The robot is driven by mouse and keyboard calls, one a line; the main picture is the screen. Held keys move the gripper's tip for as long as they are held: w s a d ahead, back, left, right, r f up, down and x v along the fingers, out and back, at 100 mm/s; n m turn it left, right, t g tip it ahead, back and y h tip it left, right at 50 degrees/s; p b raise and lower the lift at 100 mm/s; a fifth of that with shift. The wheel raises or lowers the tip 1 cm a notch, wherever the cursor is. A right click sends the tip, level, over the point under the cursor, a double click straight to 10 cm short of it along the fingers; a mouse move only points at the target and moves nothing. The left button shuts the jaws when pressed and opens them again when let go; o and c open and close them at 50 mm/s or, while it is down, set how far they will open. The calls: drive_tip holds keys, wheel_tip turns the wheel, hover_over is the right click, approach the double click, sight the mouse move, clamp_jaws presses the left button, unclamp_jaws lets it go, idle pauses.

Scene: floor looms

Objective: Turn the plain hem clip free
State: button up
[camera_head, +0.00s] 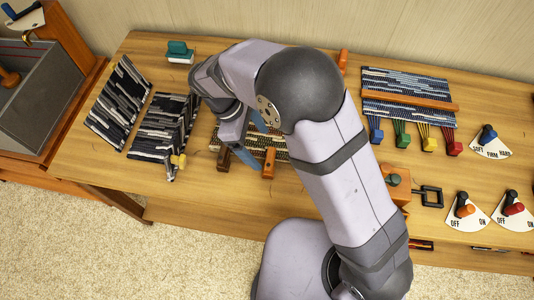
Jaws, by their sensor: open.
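My gripper (250,139) is open over a patterned woven strip (283,143) near the middle of the table, partly hidden by my arm. Two wooden clip-like pieces are at the strip's front edge: a dark brown one (223,158), left of my gripper, and an orange-brown one (269,162), to its right. A small yellow clip-like piece (178,161) sits at the front edge of a dark striped cloth (162,126) further left. None bears a readable label, so I cannot tell which is the plain hem clip. I see nothing held in the jaws.
Another striped cloth (118,95) lies at the far left. A green-and-white block (180,52) stands at the back. Right are a blue weave (404,89) with a wooden bar (410,100), coloured tassel weights (402,135) and lever dials (490,142). My arm covers the table's middle.

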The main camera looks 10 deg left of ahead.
sight(269, 158)
drive_tip(key=shift+p+x, duration=0.8)
drive_tip(key=shift+x, duration=2.65)
drive_tip(key=shift+r, duration=0.1)
drive_tip(key=c, duration=1.5)
